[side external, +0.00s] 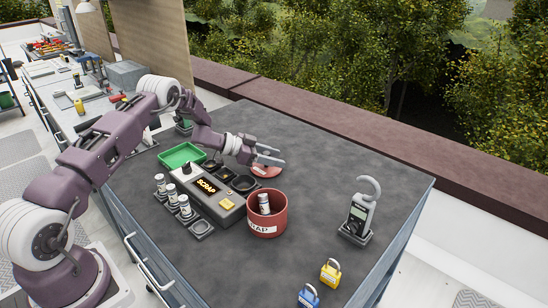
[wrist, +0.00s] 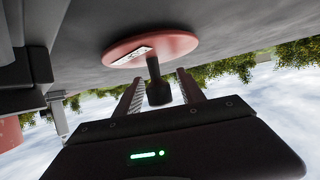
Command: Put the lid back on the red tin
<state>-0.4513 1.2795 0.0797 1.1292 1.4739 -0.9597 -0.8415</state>
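The red lid (side external: 264,172) lies flat on the dark table top, behind the red tin. In the wrist view the lid (wrist: 170,46) shows as a red disc with a white label and a dark knob (wrist: 157,82). My gripper (side external: 274,156) is low over the lid. In the wrist view my gripper (wrist: 158,88) is open, its two ribbed fingers on either side of the knob with gaps visible. The red tin (side external: 268,222) stands open, with a label partly reading "SCRAP" and a small white-labelled canister (side external: 264,204) inside.
A dark block marked SCRAP (side external: 207,187), several small canisters (side external: 171,193) and a green tray (side external: 181,156) stand left of the tin. A grey holder with a meter (side external: 358,221) is at right. Yellow (side external: 330,273) and blue (side external: 308,296) padlocks lie in front. The table's right rear is clear.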

